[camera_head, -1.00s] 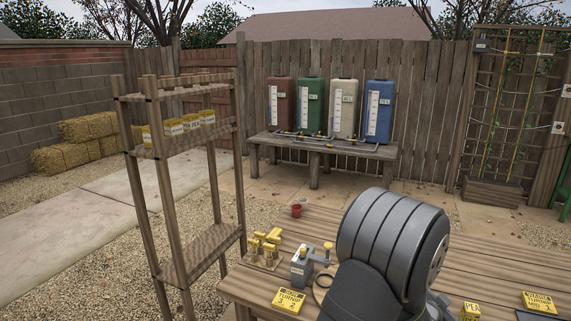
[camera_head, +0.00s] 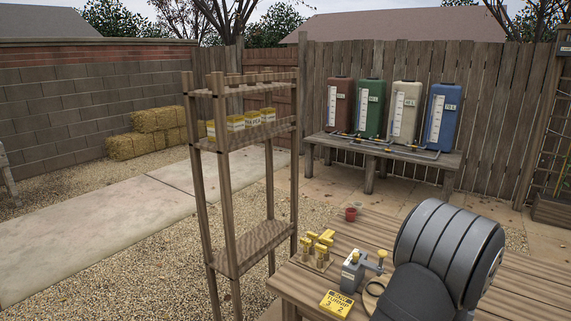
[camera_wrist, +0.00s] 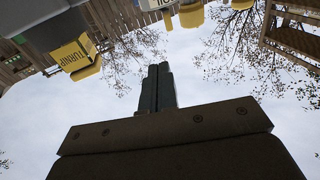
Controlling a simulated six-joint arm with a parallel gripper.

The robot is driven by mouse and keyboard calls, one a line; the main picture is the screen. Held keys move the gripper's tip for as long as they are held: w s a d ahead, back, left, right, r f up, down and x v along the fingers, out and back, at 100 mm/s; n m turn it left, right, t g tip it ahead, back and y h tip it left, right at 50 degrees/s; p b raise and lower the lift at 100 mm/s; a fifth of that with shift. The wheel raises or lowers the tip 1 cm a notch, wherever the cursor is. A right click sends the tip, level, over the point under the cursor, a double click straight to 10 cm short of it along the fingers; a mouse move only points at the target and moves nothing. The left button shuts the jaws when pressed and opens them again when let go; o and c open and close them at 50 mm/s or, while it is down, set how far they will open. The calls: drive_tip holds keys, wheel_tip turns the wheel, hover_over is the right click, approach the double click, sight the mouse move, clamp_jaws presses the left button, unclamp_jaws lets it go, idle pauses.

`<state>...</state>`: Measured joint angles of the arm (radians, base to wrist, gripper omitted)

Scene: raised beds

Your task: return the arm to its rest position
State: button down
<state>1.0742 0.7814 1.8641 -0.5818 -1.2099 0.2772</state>
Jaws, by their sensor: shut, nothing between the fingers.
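My gripper (camera_wrist: 157,88) shows in the wrist view, with its two dark fingers pressed together and nothing between them. It is set against open sky, and the wrist view looks upside down or steeply upward. In the head view my grey arm link (camera_head: 450,250) fills the lower right, over the wooden table (camera_head: 375,230). The gripper itself is not visible in the head view.
A wooden shelf (camera_head: 240,258) with yellow boxes stands left of the table. On the table are a yellow turnip box (camera_head: 336,304), a grey device (camera_head: 352,273), yellow pieces (camera_head: 318,248) and a red cup (camera_head: 350,214). Four-coloured tanks (camera_head: 405,108) stand on a bench behind.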

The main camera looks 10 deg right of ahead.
drive_tip(key=shift+a+f+n+t+y, duration=0.2)
drive_tip(key=shift+a+n+t+y, duration=0.6)
drive_tip(key=shift+a+n+y, duration=0.6)
drive_tip(key=shift+a, duration=0.2)
drive_tip(key=s+a+r+m+g+h, duration=0.1)
drive_tip(key=s+a+r+m+g, duration=0.15)
drive_tip(key=a+r+g, duration=0.7)
drive_tip(key=s+a+f+g+y, duration=0.1)
drive_tip(key=s+a+y, duration=0.1)
drive_tip(key=s+a, duration=0.4)
drive_tip(key=s+a+f+g+y, duration=0.1)
drive_tip(key=s+a+f, duration=0.1)
drive_tip(key=s+a, duration=0.5)
drive_tip(key=s+a+f+n+g+y, duration=0.1)
drive_tip(key=s+a, duration=0.5)
drive_tip(key=a, duration=1)
drive_tip(key=shift+s+f+y, duration=0.25)
drive_tip(key=shift+f+y, duration=0.5)
drive_tip(key=shift+y, duration=0.05)
